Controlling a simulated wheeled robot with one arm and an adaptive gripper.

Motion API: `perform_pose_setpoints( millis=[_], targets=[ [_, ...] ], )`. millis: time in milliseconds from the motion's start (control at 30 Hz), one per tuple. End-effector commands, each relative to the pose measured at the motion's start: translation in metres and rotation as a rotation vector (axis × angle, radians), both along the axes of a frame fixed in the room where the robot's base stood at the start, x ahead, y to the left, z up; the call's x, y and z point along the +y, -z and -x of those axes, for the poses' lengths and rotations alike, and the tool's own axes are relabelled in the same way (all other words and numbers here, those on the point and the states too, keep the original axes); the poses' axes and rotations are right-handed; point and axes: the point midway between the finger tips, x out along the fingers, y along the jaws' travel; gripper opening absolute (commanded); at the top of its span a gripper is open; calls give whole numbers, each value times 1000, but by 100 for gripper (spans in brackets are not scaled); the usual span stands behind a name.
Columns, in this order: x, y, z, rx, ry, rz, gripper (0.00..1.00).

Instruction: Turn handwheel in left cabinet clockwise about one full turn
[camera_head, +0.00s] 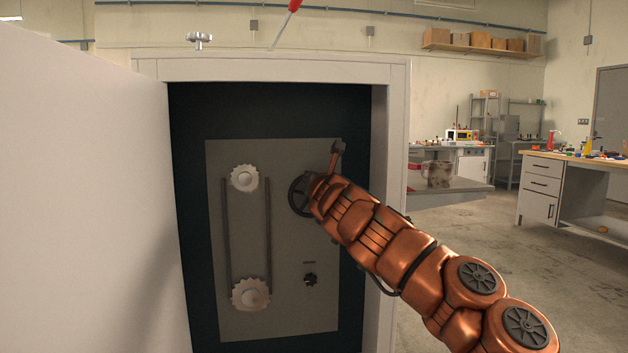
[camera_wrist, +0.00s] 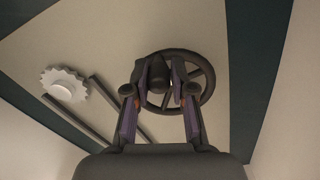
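The dark spoked handwheel (camera_head: 294,197) is on the grey panel inside the open cabinet, right of the panel's middle. My copper arm covers its right part. In the wrist view the handwheel (camera_wrist: 208,82) lies beyond the fingers, with a dark round handle (camera_wrist: 158,70) standing near its left rim. My gripper (camera_wrist: 159,82) has one finger on each side of this handle. The fingers are partly closed and near it, but I cannot tell whether both touch it. In the head view the fingertips are hidden by my arm.
The white cabinet door (camera_head: 85,190) stands open at left. Two pale gears (camera_head: 244,178) sit left of the wheel beside dark vertical bars, with a small dark knob (camera_head: 310,279) below. The cabinet's right frame (camera_head: 392,120) is close to my arm.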

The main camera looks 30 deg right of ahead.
Motion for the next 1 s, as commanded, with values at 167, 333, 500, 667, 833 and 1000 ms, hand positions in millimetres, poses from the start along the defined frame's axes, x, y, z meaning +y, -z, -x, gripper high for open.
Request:
perform_pose_setpoints(
  millis=[167, 333, 500, 667, 833, 1000],
  targets=[
    [0, -1, 0, -2, 0, 2, 45],
    [0, -1, 0, -1, 0, 3, 45],
    [0, -1, 1, -2, 0, 3, 45],
    [3, -2, 9, -2, -1, 4, 45],
    [8, -2, 23, -1, 2, 4, 45],
    [17, -2, 40, -2, -1, 5, 45]
  ],
)
